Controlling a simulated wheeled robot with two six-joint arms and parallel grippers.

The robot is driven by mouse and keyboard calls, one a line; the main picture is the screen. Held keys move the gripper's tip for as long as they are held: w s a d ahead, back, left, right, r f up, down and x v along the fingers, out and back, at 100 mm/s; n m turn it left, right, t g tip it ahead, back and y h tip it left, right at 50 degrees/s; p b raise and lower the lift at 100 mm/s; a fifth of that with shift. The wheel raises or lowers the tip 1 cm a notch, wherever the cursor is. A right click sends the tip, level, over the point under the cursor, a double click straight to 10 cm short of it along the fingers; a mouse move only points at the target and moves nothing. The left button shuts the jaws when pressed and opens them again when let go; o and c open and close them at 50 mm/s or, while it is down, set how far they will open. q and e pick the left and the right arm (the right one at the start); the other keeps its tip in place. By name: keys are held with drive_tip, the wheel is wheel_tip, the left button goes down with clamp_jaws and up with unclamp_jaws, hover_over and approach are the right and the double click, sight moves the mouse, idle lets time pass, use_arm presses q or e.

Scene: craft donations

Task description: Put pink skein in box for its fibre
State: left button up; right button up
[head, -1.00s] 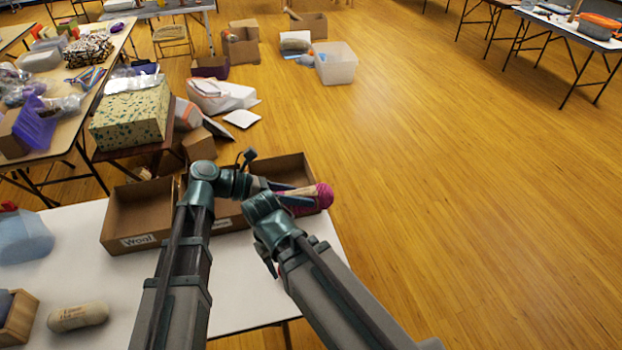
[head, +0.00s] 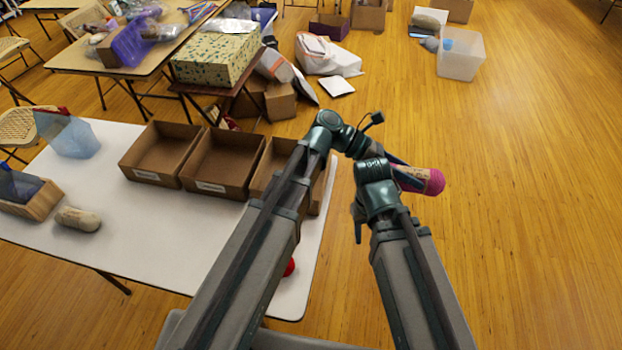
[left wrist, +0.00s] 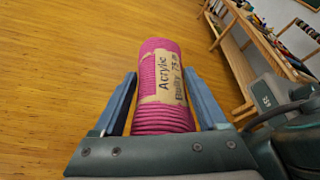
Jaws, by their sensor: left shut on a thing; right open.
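The pink skein (head: 432,182), a ribbed roll, has a tan paper band that reads "Acrylic Bulky 75 m" in the left wrist view (left wrist: 151,60). My left gripper (head: 400,172) is shut on it, a finger on each side (left wrist: 162,100). In the head view it appears right of the table, against the floor. Three open cardboard boxes stand in a row: left (head: 165,150), middle (head: 222,165), right (head: 272,165). The left and middle front labels are too small to read now; my arm covers part of the right box. My right gripper (head: 357,228) is open, partly hidden by its wrist.
Open floor lies right of the table. A patterned box (head: 215,60) and bags stand behind.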

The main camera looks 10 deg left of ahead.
use_arm(q)
drive_tip(key=w+a+f+n+t+y+b, duration=0.1)
drive_tip(key=w+a+f+n+t+b, duration=0.3)
drive_tip(key=a, duration=0.6)
drive_tip(key=w+a+f+n+t+b, duration=0.25)
drive_tip(key=w+a, duration=0.35)
drive_tip(key=a, duration=0.4)
drive_tip(key=w+a+f+n+t+y+b, duration=0.15)
drive_tip(key=w+a+f+t+b, duration=0.3)
drive_tip(key=a, duration=0.45)
drive_tip(key=shift+n+g+h, duration=0.25)
drive_tip(key=shift+n+g, duration=0.05)
drive_tip(key=shift+g, duration=0.2)
drive_tip(key=f+b, duration=0.5)
drive_tip(key=shift+w+a+f+b, duration=0.15)
drive_tip(key=shift+w+f+b, duration=0.15)
drive_tip(key=shift+f, duration=0.05)
drive_tip(key=shift+f, duration=0.1)
wheel_tip(320, 180, down, 4)
drive_tip(key=b, duration=0.3)
drive_tip(key=shift+r+b, duration=0.25)
drive_tip(key=shift+b, duration=0.1)
drive_tip(key=shift+f+b, duration=0.55)
drive_tip(key=shift+f, duration=0.1)
